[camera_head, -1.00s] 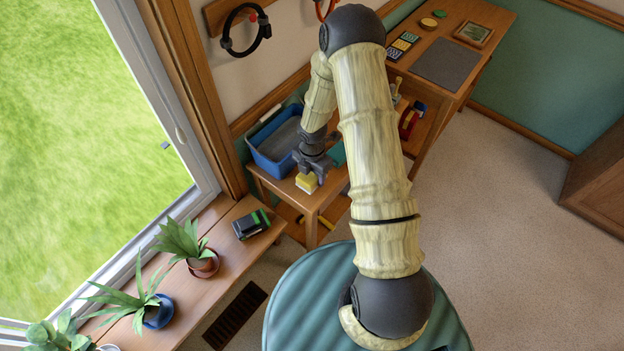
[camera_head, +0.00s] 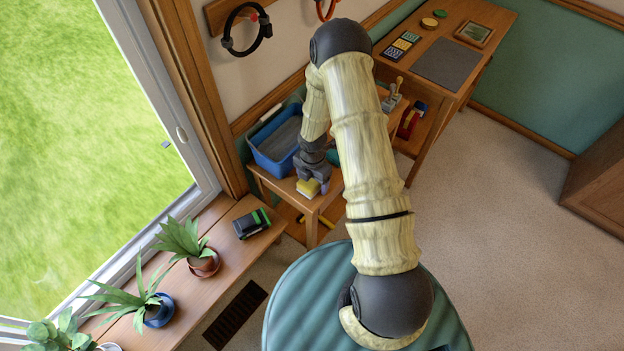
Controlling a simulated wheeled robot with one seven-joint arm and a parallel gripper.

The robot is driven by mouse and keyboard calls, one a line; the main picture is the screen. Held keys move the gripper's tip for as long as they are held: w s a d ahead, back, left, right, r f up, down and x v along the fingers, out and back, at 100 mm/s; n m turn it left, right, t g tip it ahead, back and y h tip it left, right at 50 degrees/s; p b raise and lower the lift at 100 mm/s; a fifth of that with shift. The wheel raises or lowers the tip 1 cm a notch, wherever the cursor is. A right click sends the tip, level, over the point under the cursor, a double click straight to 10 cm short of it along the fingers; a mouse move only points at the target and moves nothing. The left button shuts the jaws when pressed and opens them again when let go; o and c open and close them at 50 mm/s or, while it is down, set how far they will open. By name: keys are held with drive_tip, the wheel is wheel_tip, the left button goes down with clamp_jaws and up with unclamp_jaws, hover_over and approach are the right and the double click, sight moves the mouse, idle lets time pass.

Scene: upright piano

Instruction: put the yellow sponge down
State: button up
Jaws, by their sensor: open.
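The yellow sponge (camera_head: 306,189) is at the front part of a small wooden table (camera_head: 318,205), in front of a blue bin. It looks to be resting on the tabletop, though its underside is hard to make out. My gripper (camera_head: 313,182) is open and directly over the sponge, close around its upper part. The dark gripper hides the sponge's top and right side, so I cannot tell whether the fingers touch it.
The blue bin (camera_head: 264,158) stands just behind and left of the sponge. A windowsill shelf (camera_head: 205,275) with potted plants and a dark green-edged box (camera_head: 251,223) lies at left. A desk (camera_head: 480,60) stands at the back right. Carpet at right is clear.

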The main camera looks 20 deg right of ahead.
drive_tip(key=shift+r, duration=0.1)
wheel_tip(320, 180, up, 12)
idle(0.5)
idle(0.4)
drive_tip(key=shift+r, duration=0.1)
drive_tip(key=s+r+m+t, duration=0.1)
drive_tip(key=s+r+m, duration=0.6)
drive_tip(key=m, duration=0.5)
drive_tip(key=s+r+m+t, duration=0.1)
drive_tip(key=s+r+m, duration=0.6)
drive_tip(key=r+m, duration=0.4)
drive_tip(key=shift+s+m+t, duration=0.2)
drive_tip(key=shift+m+t, duration=0.1)
drive_tip(key=shift+m, duration=0.8)
drive_tip(key=shift+a, duration=0.1)
